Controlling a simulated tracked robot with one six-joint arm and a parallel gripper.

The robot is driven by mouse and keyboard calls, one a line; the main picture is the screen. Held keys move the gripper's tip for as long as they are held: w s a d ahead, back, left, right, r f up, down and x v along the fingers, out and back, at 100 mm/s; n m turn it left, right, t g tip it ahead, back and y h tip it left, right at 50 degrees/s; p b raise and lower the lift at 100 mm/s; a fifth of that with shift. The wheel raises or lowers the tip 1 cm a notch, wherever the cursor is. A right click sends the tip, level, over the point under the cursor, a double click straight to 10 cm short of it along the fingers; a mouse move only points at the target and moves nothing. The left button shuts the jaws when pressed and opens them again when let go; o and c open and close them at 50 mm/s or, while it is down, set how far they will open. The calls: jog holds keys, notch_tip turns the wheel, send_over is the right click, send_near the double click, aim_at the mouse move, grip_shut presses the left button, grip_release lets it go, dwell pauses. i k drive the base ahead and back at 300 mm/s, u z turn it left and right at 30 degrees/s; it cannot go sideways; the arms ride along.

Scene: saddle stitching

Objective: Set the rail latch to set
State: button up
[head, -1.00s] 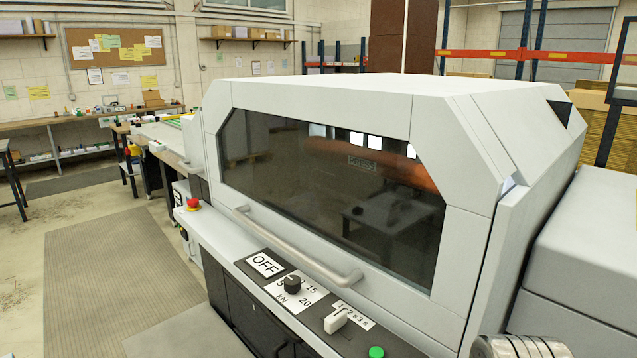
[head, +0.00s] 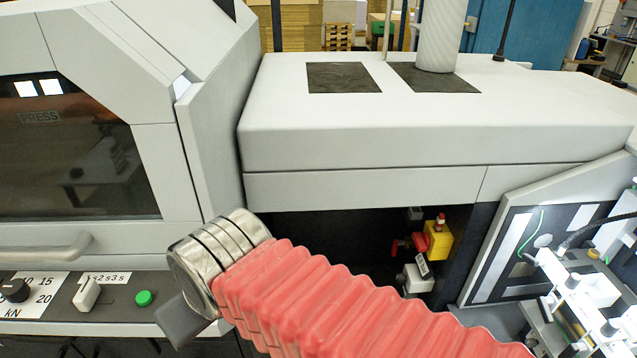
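I cannot make out a part that is clearly the rail latch. In the dark recess under the grey cover sit a red handle (head: 405,245) with a small white tag, a yellow box (head: 438,240) with a red top, and a white box (head: 416,279). The tag's lettering is too small to read surely. My arm, in a red ribbed sleeve with metal rings, crosses the lower middle. Only a grey part of my gripper (head: 185,322) shows at its end, in front of the control ledge. Its fingertips are not clear, and no held thing is visible.
The windowed press (head: 85,160) stands left, with a handrail, dial, white selector (head: 87,293) and green button (head: 144,298) below. A long grey cover (head: 360,140) spans the middle. A slanted panel (head: 540,245) and white fittings with cables (head: 580,285) stand at right.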

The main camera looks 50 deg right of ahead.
aim_at(535, 261)
jog(key=z, duration=0.55)
jog(key=k, duration=0.35)
jog(key=z, duration=0.2)
jog(key=i, duration=0.5)
jog(key=z, duration=0.05)
